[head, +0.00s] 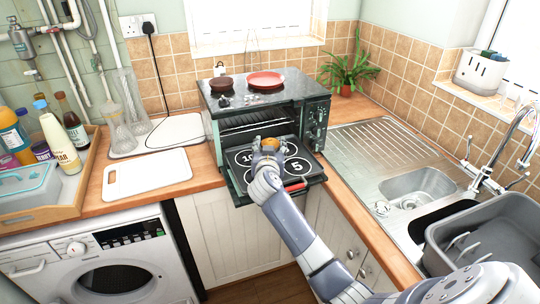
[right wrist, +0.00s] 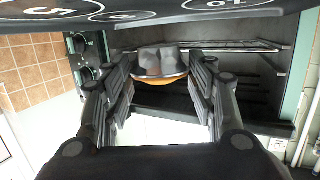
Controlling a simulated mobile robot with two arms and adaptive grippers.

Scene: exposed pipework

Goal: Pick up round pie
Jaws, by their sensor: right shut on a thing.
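The round pie (head: 270,143) shows as a small golden-brown shape at my right gripper (head: 268,150), above the inner end of the lowered oven door (head: 239,196). In the right wrist view the pie (right wrist: 160,63) has a grey tin-like side and a golden rim, and sits between the two fingers of the right gripper (right wrist: 160,82). The fingers are shut on it. That view looks upside down, with the numbered door surface along its top edge. The gripper hides part of the pie in the head view. My left gripper is out of view.
The oven (head: 318,125) stands open with a wire rack (head: 250,122) inside. A red plate (head: 265,79) and a dark bowl (head: 222,83) sit on top. A white board (head: 147,174) lies left; the sink (head: 420,184) is right.

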